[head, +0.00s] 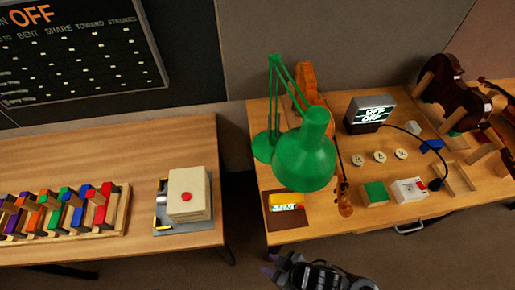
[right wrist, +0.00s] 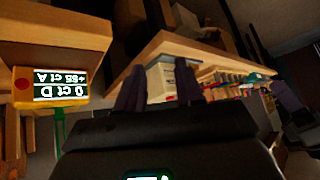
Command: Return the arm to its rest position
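My right gripper (head: 276,265) is at the bottom edge of the head view, in front of the right bench and over the floor. In the right wrist view its two dark fingers (right wrist: 159,85) stand apart with a gap between them, and nothing is held. Dark finger-like shapes at the right of the right wrist view look like my left gripper, but I cannot tell whether it is open or shut. The left arm does not show in the head view.
The right bench (head: 330,230) carries a green lamp (head: 305,160), a yellow tuner (head: 286,203), violins and small blocks. The left bench (head: 100,160) carries a cream box with a red button (head: 189,194) and a rack of coloured blocks (head: 65,212). A dark floor gap separates them.

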